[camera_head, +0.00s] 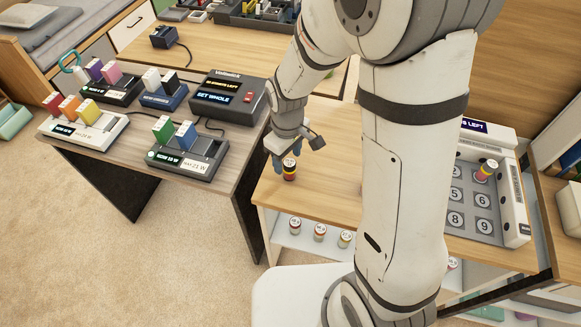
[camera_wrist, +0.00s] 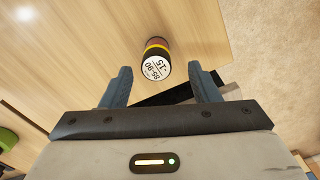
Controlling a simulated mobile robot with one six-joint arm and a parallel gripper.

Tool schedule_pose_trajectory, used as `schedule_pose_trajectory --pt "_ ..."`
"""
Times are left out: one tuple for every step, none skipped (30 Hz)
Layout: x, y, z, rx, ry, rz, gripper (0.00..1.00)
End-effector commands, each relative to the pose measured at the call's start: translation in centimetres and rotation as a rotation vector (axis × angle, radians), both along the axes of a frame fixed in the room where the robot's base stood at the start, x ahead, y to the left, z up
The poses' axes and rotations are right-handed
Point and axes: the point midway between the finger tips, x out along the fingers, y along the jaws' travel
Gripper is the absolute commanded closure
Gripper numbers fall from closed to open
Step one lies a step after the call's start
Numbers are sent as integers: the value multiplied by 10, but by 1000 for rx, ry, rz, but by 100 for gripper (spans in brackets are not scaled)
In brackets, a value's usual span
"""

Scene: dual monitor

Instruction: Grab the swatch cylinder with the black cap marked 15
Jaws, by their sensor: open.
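The swatch cylinder (camera_wrist: 156,57) stands on the wooden table top (camera_wrist: 95,60). Its top has a white label in a black rim, reading "85-90" and "15", with a yellow band below. In the head view the same cylinder (camera_head: 289,174) shows dark red and yellow near the table's left edge. My gripper (camera_wrist: 160,70) is open, with one blue-grey finger to each side of the cylinder's near end in the wrist view. Nothing is held. In the head view my gripper (camera_head: 283,153) is right above and behind the cylinder; contact cannot be told.
Several similar cylinders (camera_head: 319,232) stand on the white shelf below. A numbered tray (camera_head: 483,205) at right holds another cylinder (camera_head: 486,170). The left desk (camera_head: 235,150) carries swatch holders and a "SET WHOLE" console (camera_head: 228,95). My arm hides the table's middle.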

Motion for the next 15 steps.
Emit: schedule_pose_trajectory --pt "0 -1 -7 -2 4 -1 44" --pt "0 -1 -10 -2 4 -1 44" --pt "0 -2 -17 -2 5 -2 44" --pt "1 -3 -21 -2 6 -2 44" --pt "1 -3 -26 -2 4 -2 44" --pt "2 -4 -32 -2 6 -3 44" --pt "2 -4 -36 -2 4 -2 44" --pt "2 -3 -40 -2 4 -2 44" --pt "2 -3 -44 -2 4 -2 44" --pt "2 -3 -46 -1 2 -2 44" --pt "2 -3 -48 -1 2 -3 44" --pt "2 -3 -49 0 1 -3 44" --pt "2 -3 -50 0 1 -3 44" --pt "2 -3 -50 0 1 -3 44" --pt "2 -3 -50 -1 1 -3 44"
